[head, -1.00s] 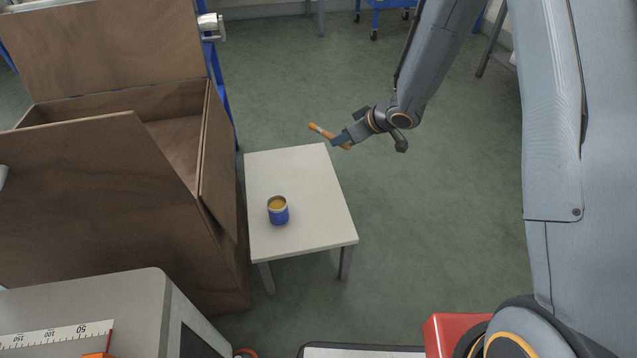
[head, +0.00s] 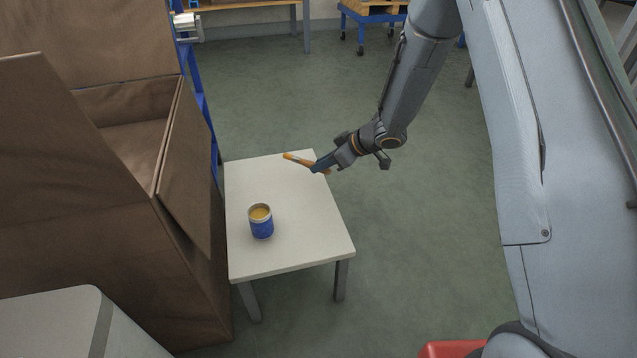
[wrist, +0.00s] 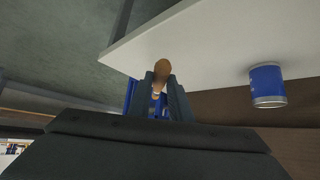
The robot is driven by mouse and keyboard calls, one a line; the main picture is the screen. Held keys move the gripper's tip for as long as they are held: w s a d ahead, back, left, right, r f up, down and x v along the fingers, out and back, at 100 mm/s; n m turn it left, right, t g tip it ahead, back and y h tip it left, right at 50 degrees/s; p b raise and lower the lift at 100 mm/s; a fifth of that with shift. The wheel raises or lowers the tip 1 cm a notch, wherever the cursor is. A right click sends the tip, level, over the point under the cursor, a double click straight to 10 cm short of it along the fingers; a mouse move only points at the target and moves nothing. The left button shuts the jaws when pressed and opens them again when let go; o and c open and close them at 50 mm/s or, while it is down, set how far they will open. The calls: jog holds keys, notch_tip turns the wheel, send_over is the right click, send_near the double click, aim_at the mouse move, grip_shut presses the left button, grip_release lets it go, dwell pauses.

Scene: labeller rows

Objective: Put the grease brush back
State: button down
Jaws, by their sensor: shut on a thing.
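The grease brush (head: 297,160) has an orange-brown handle and lies roughly level in my gripper (head: 319,167), above the far edge of the small white table. My gripper is shut on it. In the wrist view the brush's rounded brown end (wrist: 162,70) shows between the fingers (wrist: 160,92); the rest of it is mostly hidden. A blue tin (head: 261,222) with yellowish-brown contents stands upright and open on the table, nearer than the gripper and to its left. The tin also shows in the wrist view (wrist: 267,86), apart from my gripper.
The white table (head: 300,235) is bare apart from the tin. A large brown open box (head: 95,220) with raised flaps stands close along its left side. Green floor (head: 430,240) is clear to the right.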

jog(key=shift+f+b, duration=1.25)
jog(key=shift+f, duration=1.65)
jog(key=shift+f, duration=0.15)
jog(key=c, duration=1.6)
grip_release()
